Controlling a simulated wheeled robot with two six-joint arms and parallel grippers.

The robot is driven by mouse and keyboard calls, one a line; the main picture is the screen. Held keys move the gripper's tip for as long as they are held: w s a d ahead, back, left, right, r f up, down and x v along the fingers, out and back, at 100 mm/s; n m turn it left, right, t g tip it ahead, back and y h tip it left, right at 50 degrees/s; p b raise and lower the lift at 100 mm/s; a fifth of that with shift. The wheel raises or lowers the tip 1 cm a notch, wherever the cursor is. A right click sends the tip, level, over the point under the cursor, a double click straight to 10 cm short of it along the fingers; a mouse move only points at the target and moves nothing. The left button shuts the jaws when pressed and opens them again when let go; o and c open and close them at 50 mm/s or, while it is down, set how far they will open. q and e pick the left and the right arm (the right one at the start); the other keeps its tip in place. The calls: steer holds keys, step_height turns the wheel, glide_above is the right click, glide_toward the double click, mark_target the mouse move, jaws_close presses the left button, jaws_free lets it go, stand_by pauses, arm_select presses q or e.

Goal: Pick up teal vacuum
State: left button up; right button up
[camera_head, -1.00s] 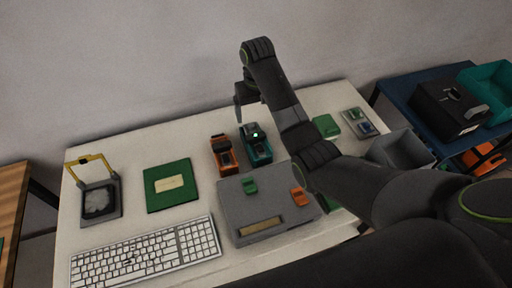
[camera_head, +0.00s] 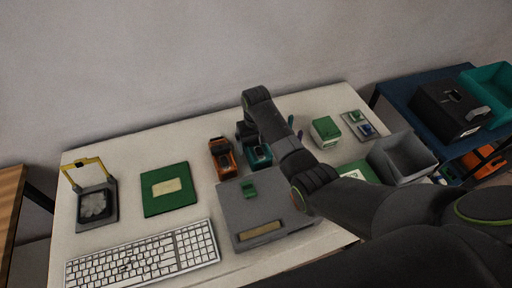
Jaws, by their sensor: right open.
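The teal vacuum (camera_head: 257,156) is a small dark-and-teal device on the white table, just right of a similar orange device (camera_head: 222,157). My right gripper (camera_head: 246,133) is low at the far end of the teal vacuum, close above or against it. It is open; its fingertips are partly hidden, and I cannot tell whether they touch the vacuum. My right arm covers the area just right of the vacuum. My left gripper is not in view.
A grey box (camera_head: 240,220) with a green piece on top stands in front of the vacuum. A keyboard (camera_head: 145,258), a green board (camera_head: 168,190) and a yellow-handled device (camera_head: 97,205) lie left. A grey bin (camera_head: 408,157) and green-topped box (camera_head: 325,130) are right.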

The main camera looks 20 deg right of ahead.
steer(key=shift+f, duration=0.65)
steer(key=shift+w+r, duration=0.1)
steer(key=c, duration=1.3)
step_height(320, 180, up, 10)
steer(key=shift+b, duration=0.4)
steer(key=o, duration=0.6)
steer(key=c, duration=0.3)
steer(key=shift+c, duration=0.2)
